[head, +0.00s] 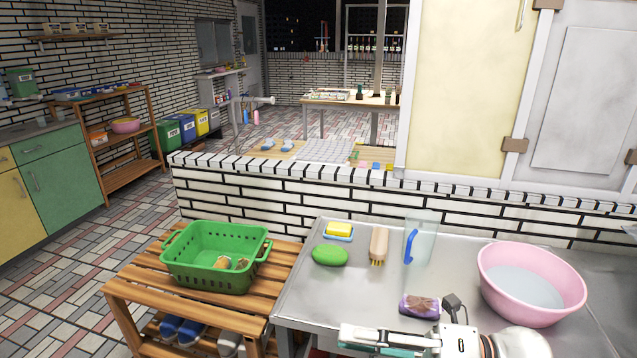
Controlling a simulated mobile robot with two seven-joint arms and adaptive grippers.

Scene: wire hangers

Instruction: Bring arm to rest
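My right gripper (390,341) shows at the bottom of the head view, right of centre. Its arm comes in from the lower right, and its pale fingers with teal parts point left over the front of the grey metal table (300,290). The lower part of the fingers is cut off by the picture edge, so I cannot tell whether they are apart. I see nothing clearly held in it. A purple packet (420,306) lies just beyond the gripper. My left gripper is not in view. I can make out no wire hangers.
A pink basin (530,284) of water stands right of the gripper. A green soap (329,255), yellow sponge (339,230), brush (379,243) and clear jug (424,240) stand farther back. A green basket (215,257) sits on the slatted wooden rack (130,287) at left.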

